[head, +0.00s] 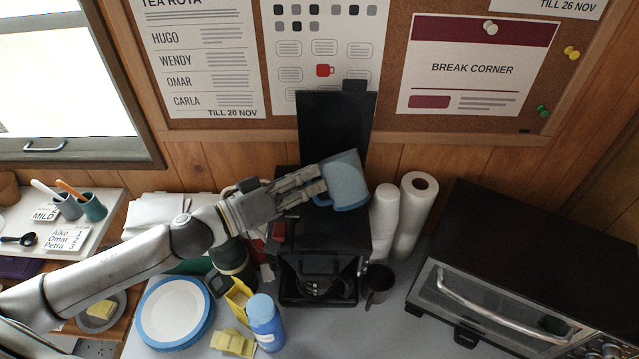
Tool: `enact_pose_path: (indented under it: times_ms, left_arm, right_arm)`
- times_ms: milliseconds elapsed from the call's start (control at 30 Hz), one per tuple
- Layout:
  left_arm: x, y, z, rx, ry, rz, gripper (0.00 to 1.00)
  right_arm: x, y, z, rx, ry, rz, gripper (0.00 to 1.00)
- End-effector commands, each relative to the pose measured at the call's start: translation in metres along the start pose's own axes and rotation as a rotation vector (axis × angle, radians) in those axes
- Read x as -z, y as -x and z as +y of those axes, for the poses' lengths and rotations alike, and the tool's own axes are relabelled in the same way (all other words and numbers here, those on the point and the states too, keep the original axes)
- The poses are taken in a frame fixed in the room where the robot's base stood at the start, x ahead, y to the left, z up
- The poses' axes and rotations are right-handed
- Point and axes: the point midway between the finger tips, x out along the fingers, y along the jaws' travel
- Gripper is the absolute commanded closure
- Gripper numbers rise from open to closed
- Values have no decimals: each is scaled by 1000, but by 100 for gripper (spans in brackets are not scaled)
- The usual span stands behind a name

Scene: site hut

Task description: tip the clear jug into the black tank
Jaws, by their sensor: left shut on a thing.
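A bluish see-through jug (348,182) is tilted in the air above the black coffee machine (325,245). My left gripper (314,186) is shut on the jug at its left side, its arm coming in from the left. The machine's black lid (335,125) stands raised behind the jug. The black tank's opening is hidden behind the jug and the gripper, and I cannot tell whether anything runs out of the jug. My right gripper is not in view.
White cups (384,212), a paper roll (414,205) and a dark mug (378,283) stand right of the machine. A toaster oven (520,265) fills the right. A blue bottle (265,320), a yellow carton (238,297) and a blue-rimmed plate (172,310) stand in front on the left.

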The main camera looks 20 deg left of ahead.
Motion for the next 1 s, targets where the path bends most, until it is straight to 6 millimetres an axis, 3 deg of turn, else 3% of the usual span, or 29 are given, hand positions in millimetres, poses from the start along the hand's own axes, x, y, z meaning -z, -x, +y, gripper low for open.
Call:
enact_pose_path:
  times_ms: [1000]
  left_arm:
    - [4,0,-6,-5,216,3,100]
  right_arm:
    - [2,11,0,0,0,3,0]
